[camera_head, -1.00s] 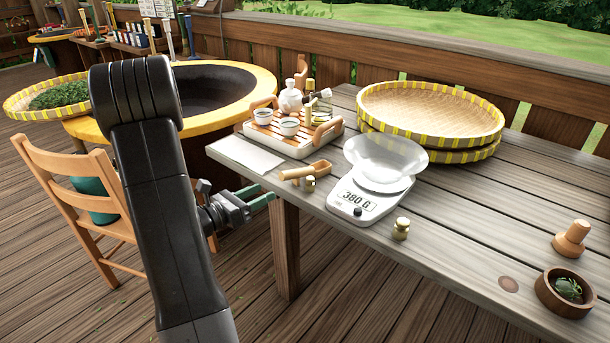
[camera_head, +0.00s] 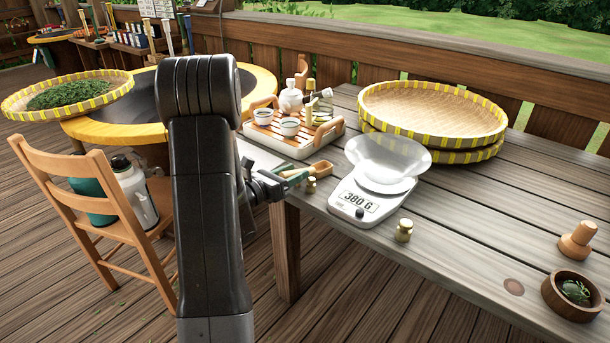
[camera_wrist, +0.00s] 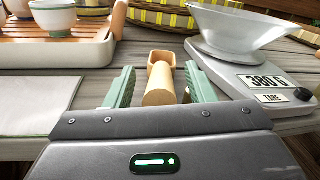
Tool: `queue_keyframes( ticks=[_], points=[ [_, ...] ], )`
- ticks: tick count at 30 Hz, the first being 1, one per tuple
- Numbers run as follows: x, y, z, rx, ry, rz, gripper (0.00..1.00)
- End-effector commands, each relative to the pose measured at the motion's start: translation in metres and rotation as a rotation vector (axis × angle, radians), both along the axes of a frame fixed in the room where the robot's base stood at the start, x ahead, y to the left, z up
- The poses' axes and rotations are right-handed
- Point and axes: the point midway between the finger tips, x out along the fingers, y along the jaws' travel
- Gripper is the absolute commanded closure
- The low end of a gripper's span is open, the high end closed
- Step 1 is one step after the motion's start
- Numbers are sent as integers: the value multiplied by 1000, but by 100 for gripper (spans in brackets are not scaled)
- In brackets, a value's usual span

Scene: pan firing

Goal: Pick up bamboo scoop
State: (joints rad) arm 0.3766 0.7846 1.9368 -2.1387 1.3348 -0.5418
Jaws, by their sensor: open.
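The bamboo scoop (camera_head: 321,169) lies on the wooden table near its left edge, between the tea tray and the scale. In the wrist view the scoop (camera_wrist: 159,84) has its round handle toward me and its squared cup at the far end. My gripper (camera_head: 294,175) is at the table's edge, by the handle end. In the wrist view my gripper (camera_wrist: 157,88) is open, with one green finger on each side of the handle and a gap on both sides. In the head view the fingers hide part of the handle.
The scale (camera_head: 352,203) with its clear bowl stands right of the scoop, close to my right finger. The tea tray (camera_head: 296,151) with cups is behind left. Small brass weights (camera_head: 404,230) stand nearby. A white cloth (camera_wrist: 38,105) lies left. Stacked bamboo trays (camera_head: 433,142) sit farther back.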

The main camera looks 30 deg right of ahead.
Motion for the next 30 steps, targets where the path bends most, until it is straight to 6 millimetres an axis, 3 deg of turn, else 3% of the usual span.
queue_keyframes(
  ticks=[9,15,17,26,30],
  points=[
    [1,-5,0,0,0,0,52],
    [1,-5,0,0,-1,0,92],
    [1,-5,0,0,-1,0,100],
    [1,-5,3,0,-2,0,100],
    [1,-5,22,-1,-5,0,100]
  ],
)
